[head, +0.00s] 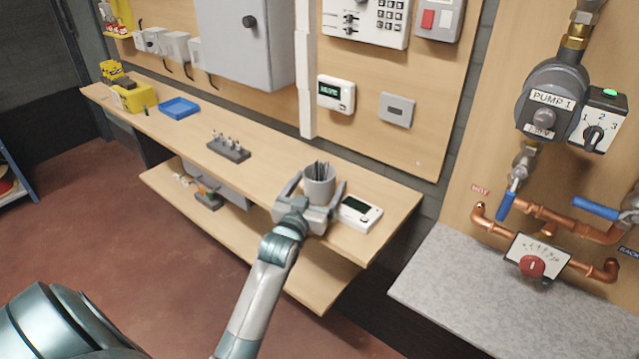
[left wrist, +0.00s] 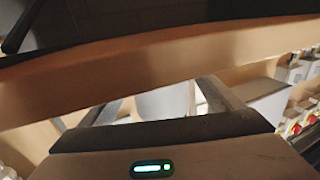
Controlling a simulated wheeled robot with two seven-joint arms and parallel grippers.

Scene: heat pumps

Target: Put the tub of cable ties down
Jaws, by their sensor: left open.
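The tub of cable ties (head: 319,184) is a grey round pot with dark ties standing up in it. It is upright at the right part of the wooden bench (head: 375,180) and appears to rest on it. My left gripper (head: 318,188) is open, with one finger on each side of the tub. Whether the fingers touch it cannot be told. In the left wrist view a pale rounded part of the tub (left wrist: 158,103) shows beyond the gripper body; the rest of it is hidden. My right gripper is not in view.
A white meter with a dark display (head: 357,212) lies close to the right of the tub. A dark rack of small tools (head: 229,150), a blue tray (head: 179,108) and a yellow box (head: 134,97) stand farther left. A lower shelf (head: 270,262) runs beneath the bench.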

